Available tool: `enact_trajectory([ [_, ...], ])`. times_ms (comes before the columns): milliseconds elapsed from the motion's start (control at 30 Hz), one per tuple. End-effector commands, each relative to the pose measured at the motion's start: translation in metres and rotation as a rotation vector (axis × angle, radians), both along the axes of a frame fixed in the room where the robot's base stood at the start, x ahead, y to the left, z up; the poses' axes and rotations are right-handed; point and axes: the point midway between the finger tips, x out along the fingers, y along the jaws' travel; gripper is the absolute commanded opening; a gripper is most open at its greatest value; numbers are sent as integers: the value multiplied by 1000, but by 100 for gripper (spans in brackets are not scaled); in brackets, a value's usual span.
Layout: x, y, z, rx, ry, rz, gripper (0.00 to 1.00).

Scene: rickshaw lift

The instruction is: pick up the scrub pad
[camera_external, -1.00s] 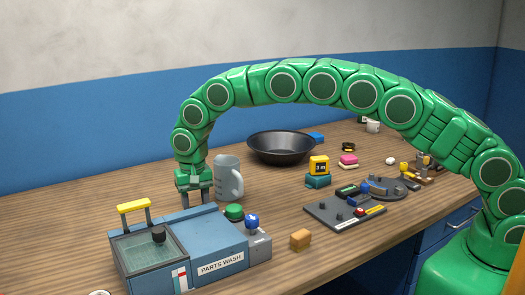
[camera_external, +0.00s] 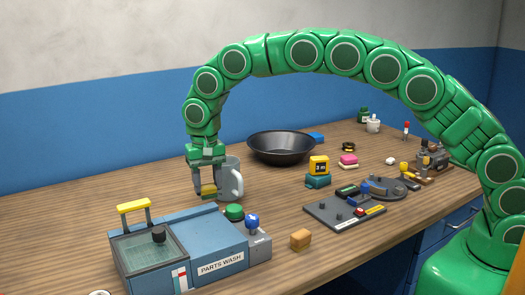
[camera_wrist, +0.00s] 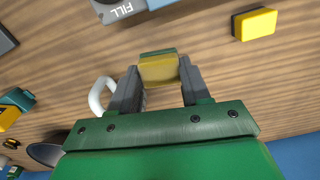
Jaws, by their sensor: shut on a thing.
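The scrub pad (camera_external: 208,189), yellow with a green layer, is between the two fingers of my gripper (camera_external: 207,186). In the wrist view the pad (camera_wrist: 158,70) shows its yellow face, with a strip of green at its far edge. My gripper is shut on it and holds it just above the table, behind the blue parts washer and close beside the grey mug.
The blue parts washer (camera_external: 220,264) stands in front. The grey mug (camera_external: 231,178) is right beside my gripper. A black pan (camera_external: 281,147) is at the back. A yellow block with a dark side (camera_wrist: 255,24) lies on the wood in the wrist view.

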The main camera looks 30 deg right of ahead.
Motion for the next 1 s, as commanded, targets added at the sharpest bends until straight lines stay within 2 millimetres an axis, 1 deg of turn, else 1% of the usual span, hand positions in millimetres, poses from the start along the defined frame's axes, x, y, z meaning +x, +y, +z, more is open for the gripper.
enact_trajectory([
  [33,-3,-3,8,2,-3,0,18],
  [100,-8,-7,17,2,-4,-1,18],
  [233,-21,-18,21,-2,0,0,18],
  [600,-54,-43,41,1,-5,2,18],
  [700,-62,-50,44,-1,-2,0,18],
  [1000,-75,-60,53,2,-3,1,18],
])
